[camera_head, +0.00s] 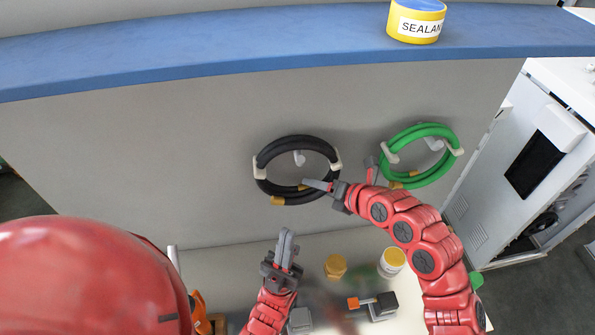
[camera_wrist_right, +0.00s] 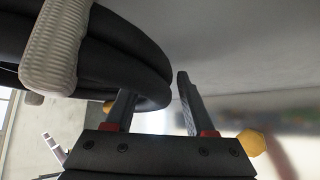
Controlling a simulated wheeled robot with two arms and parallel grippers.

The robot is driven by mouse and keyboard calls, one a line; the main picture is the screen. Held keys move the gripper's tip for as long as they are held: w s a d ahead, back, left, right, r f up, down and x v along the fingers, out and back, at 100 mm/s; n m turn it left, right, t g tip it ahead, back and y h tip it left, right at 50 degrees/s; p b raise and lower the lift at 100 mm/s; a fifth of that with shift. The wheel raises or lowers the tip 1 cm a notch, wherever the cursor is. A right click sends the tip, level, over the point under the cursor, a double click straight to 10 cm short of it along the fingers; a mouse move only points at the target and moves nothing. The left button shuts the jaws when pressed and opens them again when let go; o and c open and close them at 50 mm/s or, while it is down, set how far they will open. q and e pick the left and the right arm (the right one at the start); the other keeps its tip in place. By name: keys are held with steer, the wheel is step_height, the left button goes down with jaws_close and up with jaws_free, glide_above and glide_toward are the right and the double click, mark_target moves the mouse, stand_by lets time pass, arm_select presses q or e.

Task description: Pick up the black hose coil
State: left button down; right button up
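The black hose coil (camera_head: 297,139) hangs on a white hook (camera_head: 299,158) on the grey wall panel, with pale straps at its sides and a brass end at its bottom. My right gripper (camera_head: 342,174) is open at the coil's lower right, its fingers spread wide. In the right wrist view the coil (camera_wrist_right: 125,50) fills the upper left, and its edge shows between the fingers (camera_wrist_right: 155,100). A gap shows between the coil and the right finger. My left gripper (camera_head: 287,238) is below the coil, apart from it, with its fingers together and nothing visible in them.
A green hose coil (camera_head: 428,130) hangs just to the right, close to my right arm. A blue shelf (camera_head: 250,40) above holds a yellow sealant tub (camera_head: 416,22). Below are a white-labelled jar (camera_head: 392,261), a yellow-capped jar (camera_head: 335,266) and small parts. A white cabinet (camera_head: 545,130) stands right.

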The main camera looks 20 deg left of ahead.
jaws_close()
steer(key=shift+f, duration=0.1)
stand_by(1.1)
